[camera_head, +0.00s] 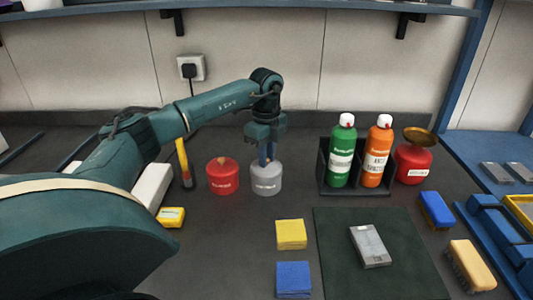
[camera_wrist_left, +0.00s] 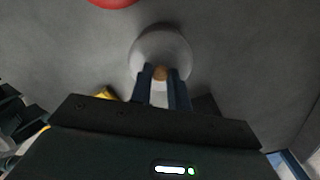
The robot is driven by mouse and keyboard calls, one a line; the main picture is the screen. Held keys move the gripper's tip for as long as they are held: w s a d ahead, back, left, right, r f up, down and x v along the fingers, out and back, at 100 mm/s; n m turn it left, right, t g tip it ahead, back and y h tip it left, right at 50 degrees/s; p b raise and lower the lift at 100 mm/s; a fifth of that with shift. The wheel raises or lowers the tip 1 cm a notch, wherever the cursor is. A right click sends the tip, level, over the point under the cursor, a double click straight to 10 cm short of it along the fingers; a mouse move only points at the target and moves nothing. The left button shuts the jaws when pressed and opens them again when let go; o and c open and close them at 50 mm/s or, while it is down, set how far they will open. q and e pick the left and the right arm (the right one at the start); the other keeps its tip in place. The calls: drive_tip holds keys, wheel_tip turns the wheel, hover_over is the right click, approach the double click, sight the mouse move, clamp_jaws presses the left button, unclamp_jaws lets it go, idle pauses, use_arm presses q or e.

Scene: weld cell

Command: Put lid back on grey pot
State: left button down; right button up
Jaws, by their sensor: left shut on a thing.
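The grey pot (camera_head: 266,183) stands on the dark bench beside a red pot (camera_head: 222,177). My left gripper (camera_head: 267,158) points straight down over the grey pot, its fingers at the pot's top. In the left wrist view the fingers (camera_wrist_left: 161,78) are shut on the small tan knob (camera_wrist_left: 160,72) of a round, pale grey lid (camera_wrist_left: 160,45). The lid is over the pot; the fingers hide part of it, and I cannot tell whether it touches the rim all round. My right gripper is not in view.
A black holder with a green bottle (camera_head: 342,152) and an orange bottle (camera_head: 378,153) stands right of the pot, beside a red can with a brass dish (camera_head: 420,137). Yellow (camera_head: 291,234) and blue (camera_head: 294,278) pads lie in front. A green mat (camera_head: 335,270) bears a metal block (camera_head: 370,246).

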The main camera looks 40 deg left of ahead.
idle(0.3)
use_arm(q)
drive_tip(key=c, duration=1.3)
unclamp_jaws()
drive_tip(key=shift+o, duration=0.8)
drive_tip(key=o, duration=0.4)
